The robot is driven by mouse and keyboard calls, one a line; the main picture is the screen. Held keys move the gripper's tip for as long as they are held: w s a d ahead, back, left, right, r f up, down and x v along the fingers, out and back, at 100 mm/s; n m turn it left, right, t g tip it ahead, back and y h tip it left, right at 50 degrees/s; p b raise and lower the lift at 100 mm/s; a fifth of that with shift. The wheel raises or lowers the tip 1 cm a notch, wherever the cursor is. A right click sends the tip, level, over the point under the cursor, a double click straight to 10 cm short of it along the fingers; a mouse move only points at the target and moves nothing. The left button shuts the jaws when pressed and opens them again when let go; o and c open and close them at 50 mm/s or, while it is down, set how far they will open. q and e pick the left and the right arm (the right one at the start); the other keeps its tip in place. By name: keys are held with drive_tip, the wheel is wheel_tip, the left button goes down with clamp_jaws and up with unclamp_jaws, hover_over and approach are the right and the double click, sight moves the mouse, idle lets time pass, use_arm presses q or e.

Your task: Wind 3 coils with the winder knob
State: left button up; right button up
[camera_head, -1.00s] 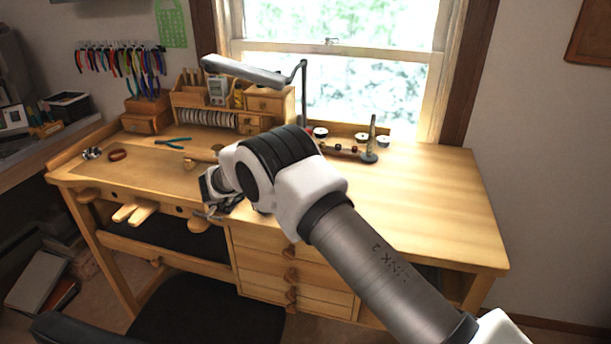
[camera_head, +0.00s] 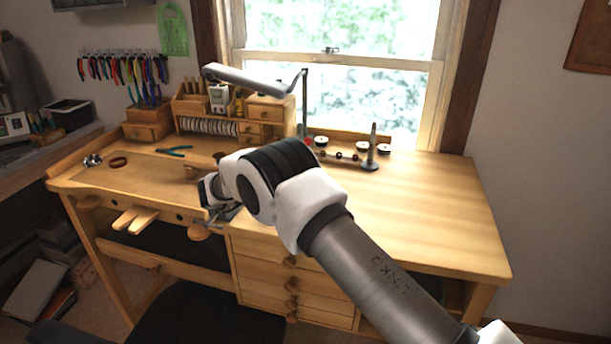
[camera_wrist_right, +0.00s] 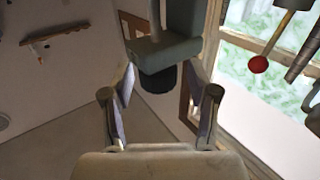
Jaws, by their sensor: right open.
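A small red ball on a brass-coloured rod (camera_wrist_right: 258,64), possibly the winder knob, shows at the upper right in the right wrist view. I cannot tell for sure that it is the knob. My right gripper (camera_wrist_right: 163,100) is open and empty, with the red ball apart from it to the right. A grey-green block (camera_wrist_right: 165,48) with a dark round end lies beyond the fingers. In the head view my right arm crosses the bench and hides much of the gripper near the front edge. No wound coils can be made out. My left gripper is not in view.
The wooden bench (camera_head: 440,210) is clear on its right side. Several spools, including a white-topped one (camera_head: 384,148), and a dark upright post (camera_head: 371,150) stand at the back. A lamp (camera_head: 250,78) overhangs it.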

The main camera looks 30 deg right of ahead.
drive_tip(key=v, duration=0.7)
drive_tip(key=shift+a, duration=0.15)
drive_tip(key=shift+r, duration=0.1)
